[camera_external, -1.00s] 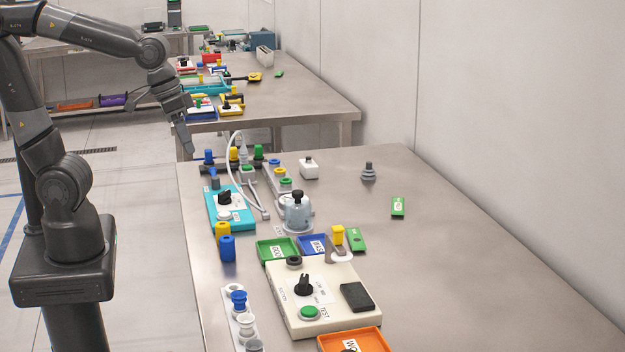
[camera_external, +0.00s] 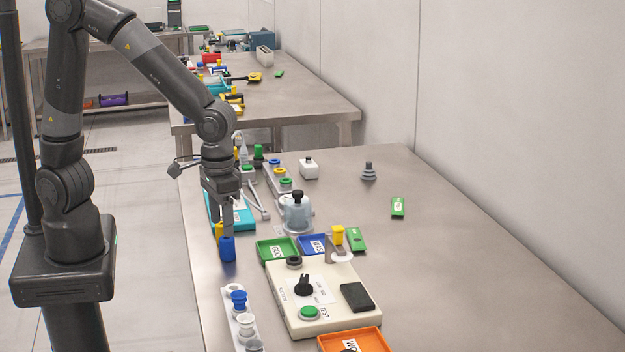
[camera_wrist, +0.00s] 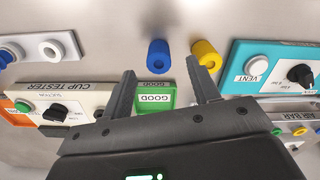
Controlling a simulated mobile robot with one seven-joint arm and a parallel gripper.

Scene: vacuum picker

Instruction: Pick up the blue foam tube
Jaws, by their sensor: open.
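The blue foam tube (camera_external: 227,249) stands upright near the left edge of the near table, in front of a yellow tube that is mostly hidden behind my gripper. My gripper (camera_external: 224,224) is above the blue tube, pointing down, its fingers near the tube's top. In the wrist view the blue tube (camera_wrist: 158,57) shows just beyond the gap between my two open fingers (camera_wrist: 161,69). The yellow tube (camera_wrist: 205,56) is beside it, just past the right fingertip. The gripper is open and empty; I cannot tell whether a finger touches either tube.
The cyan vent box (camera_external: 243,217) is behind the tubes. The green tray (camera_external: 265,252), blue tray (camera_external: 313,239) and cream cup tester (camera_external: 335,315) are to the right. A white rack (camera_external: 233,325) with blue and white pieces is in front. The table's right side is mostly clear.

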